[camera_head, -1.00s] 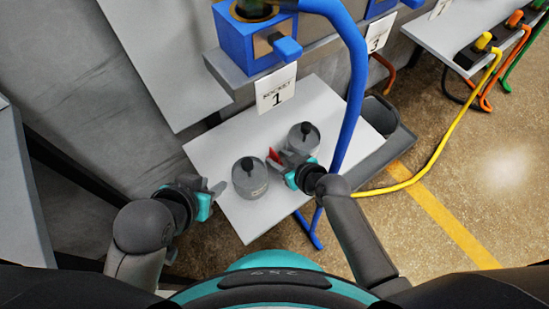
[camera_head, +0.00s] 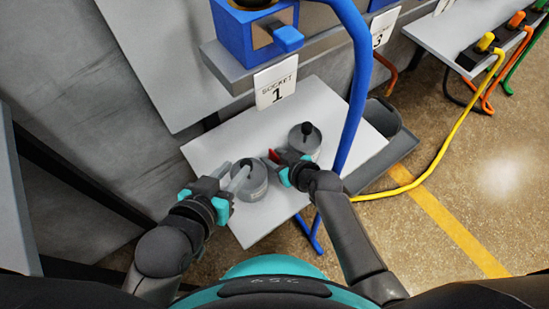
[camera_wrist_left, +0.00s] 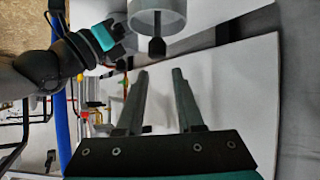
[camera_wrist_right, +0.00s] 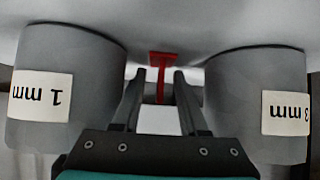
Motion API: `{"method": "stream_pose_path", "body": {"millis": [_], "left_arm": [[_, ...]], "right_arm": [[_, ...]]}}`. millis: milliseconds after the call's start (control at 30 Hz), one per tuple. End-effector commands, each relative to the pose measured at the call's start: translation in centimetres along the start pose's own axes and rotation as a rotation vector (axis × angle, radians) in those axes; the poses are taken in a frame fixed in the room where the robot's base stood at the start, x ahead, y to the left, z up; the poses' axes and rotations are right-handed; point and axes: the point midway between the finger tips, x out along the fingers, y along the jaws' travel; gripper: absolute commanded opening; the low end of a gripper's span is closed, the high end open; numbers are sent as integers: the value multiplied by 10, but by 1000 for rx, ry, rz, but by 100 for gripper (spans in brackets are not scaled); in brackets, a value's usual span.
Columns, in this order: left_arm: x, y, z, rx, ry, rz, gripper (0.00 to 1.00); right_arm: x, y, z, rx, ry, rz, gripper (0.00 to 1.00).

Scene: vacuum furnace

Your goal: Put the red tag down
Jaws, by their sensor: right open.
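The red tag (camera_wrist_right: 163,60) shows in the right wrist view between and just beyond the fingertips of my right gripper (camera_wrist_right: 160,78). Its flat red end appears to meet the white table top. In the head view only a small red part of the tag (camera_head: 273,154) shows beside my right gripper (camera_head: 284,163), between two grey canisters. My right gripper is open. My left gripper (camera_wrist_left: 160,76) is open and empty; in the head view my left gripper (camera_head: 230,183) is close to the left canister (camera_head: 250,182), and I cannot tell whether they touch.
The right canister (camera_head: 304,141) stands beyond my right gripper. The right wrist view shows labels "1 mm" (camera_wrist_right: 40,95) and "3 mm" (camera_wrist_right: 286,112). A blue cable (camera_head: 354,100) hangs across the white table (camera_head: 215,151). A shelf with a blue socket box (camera_head: 248,40) is above.

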Motion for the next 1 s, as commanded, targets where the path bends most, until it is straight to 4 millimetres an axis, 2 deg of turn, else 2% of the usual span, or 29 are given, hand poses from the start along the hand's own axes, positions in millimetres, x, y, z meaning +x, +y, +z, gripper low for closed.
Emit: {"method": "stream_pose_path", "body": {"millis": [67,433,1000], "left_arm": [[0,0,0,0,-1,0,36],[0,0,0,0,-2,0,36],[0,0,0,1,-2,-1,36]], "right_arm": [[0,0,0,0,0,0,40],[0,0,0,0,0,0,0],[0,0,0,0,0,0,0]]}}
